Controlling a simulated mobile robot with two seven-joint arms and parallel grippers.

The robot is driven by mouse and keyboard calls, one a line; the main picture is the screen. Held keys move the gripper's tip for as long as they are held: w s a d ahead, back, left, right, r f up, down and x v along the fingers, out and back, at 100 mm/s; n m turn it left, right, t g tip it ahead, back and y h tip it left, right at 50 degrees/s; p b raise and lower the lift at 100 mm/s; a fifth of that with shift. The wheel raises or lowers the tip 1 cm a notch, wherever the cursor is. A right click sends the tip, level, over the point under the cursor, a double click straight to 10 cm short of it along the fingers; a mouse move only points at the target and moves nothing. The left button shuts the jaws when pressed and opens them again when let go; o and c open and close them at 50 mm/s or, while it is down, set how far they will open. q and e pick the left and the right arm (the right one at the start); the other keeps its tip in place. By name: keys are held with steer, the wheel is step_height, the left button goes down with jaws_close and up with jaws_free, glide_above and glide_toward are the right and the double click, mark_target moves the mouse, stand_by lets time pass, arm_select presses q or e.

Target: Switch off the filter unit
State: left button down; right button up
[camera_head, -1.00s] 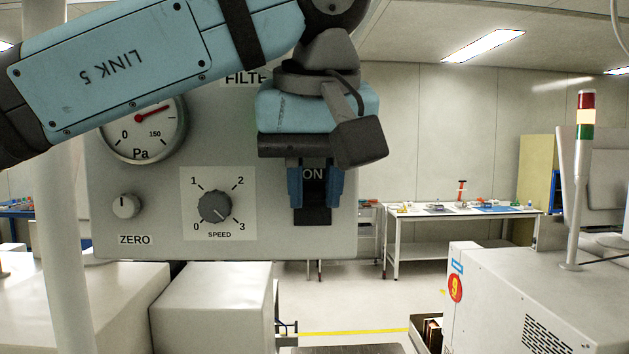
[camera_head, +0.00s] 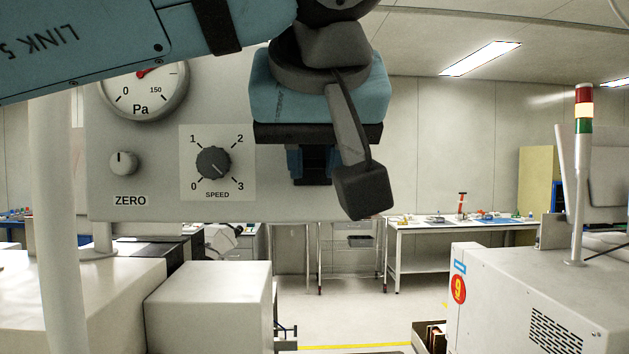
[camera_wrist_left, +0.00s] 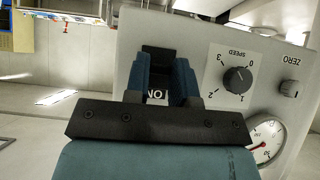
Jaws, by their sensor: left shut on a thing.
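The filter unit (camera_head: 225,120) is a pale grey panel with a gauge, a ZERO knob, a SPEED dial and a black switch. My left gripper (camera_head: 315,170) is at the panel's lower right, its blue fingers shut on the black switch (camera_wrist_left: 158,57). The wrist view shows one finger on each side of the switch, with the ON label (camera_wrist_left: 156,95) partly hidden behind the gripper (camera_wrist_left: 162,72). In the head view the gripper body and wrist camera cover the label and much of the switch. My right gripper is not in view.
The SPEED dial (camera_head: 213,162) is just left of my gripper, the ZERO knob (camera_head: 123,163) and gauge (camera_head: 142,88) farther left. White boxes (camera_head: 208,305) stand below the panel. A machine with a signal tower (camera_head: 583,120) stands at the right; a workbench (camera_head: 460,224) is behind.

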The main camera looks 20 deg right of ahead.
arm_select(q)
steer(key=t+b, duration=0.1)
steer(key=b, duration=0.1)
steer(key=f+t+b, duration=0.1)
steer(key=t+b, duration=0.1)
steer(key=shift+a+f+h, duration=0.1)
steer(key=shift+f+h, duration=0.2)
steer(key=shift+h, duration=0.1)
steer(key=shift+t+b, duration=0.4)
steer(key=shift+b, duration=0.5)
steer(key=shift+t+b, duration=0.3)
steer(key=shift+b, duration=0.1)
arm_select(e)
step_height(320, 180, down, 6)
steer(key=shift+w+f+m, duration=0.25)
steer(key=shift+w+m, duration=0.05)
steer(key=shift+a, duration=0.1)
arm_select(q)
steer(key=c, duration=1)
jaws_free()
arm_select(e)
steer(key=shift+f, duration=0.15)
arm_select(q)
steer(key=shift+o, duration=0.2)
